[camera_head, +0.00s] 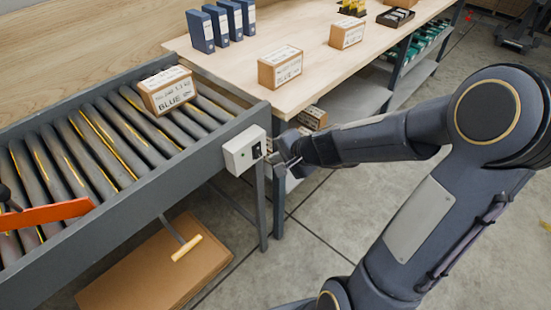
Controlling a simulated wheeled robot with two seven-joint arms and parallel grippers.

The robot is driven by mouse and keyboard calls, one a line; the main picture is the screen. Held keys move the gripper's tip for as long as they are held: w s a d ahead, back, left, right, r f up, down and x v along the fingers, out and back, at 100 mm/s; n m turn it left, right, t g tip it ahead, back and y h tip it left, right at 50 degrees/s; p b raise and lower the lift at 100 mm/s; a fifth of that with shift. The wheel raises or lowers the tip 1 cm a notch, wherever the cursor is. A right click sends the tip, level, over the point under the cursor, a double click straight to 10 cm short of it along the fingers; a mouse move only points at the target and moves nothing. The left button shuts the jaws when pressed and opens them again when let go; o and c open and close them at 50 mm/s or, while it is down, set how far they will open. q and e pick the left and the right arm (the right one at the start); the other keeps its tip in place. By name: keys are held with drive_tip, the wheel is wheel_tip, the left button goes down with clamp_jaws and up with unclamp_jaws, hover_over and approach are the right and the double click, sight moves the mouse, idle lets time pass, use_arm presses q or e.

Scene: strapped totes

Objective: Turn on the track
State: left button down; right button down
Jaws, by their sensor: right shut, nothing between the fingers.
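The track is a grey roller conveyor (100,222) with dark rollers and yellow marks, on the left. A white control box (238,153) with a dark switch (257,151) on its face is mounted at the track's near right corner. My right gripper (272,160) is shut and empty, with its tips right beside the switch face. I cannot tell whether they touch it. A cardboard box marked BLUE (168,90) sits on the rollers near the far end. My left gripper is not in view.
An orange bar (45,214) crosses the rollers at the left. A wooden table (310,28) behind holds another BLUE box (280,68), a further box (346,33) and blue binders (221,25). A brown carton (150,268) lies under the track.

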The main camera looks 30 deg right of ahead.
drive_tip(key=p+v, duration=0.4)
drive_tip(key=v, duration=0.6)
drive_tip(key=shift+w, duration=0.2)
drive_tip(key=shift+r, duration=0.15)
drive_tip(key=shift+s+f+g+b, duration=0.1)
drive_tip(key=shift+f+g+b, duration=0.2)
drive_tip(key=shift+f, duration=0.4)
drive_tip(key=shift+f, duration=0.1)
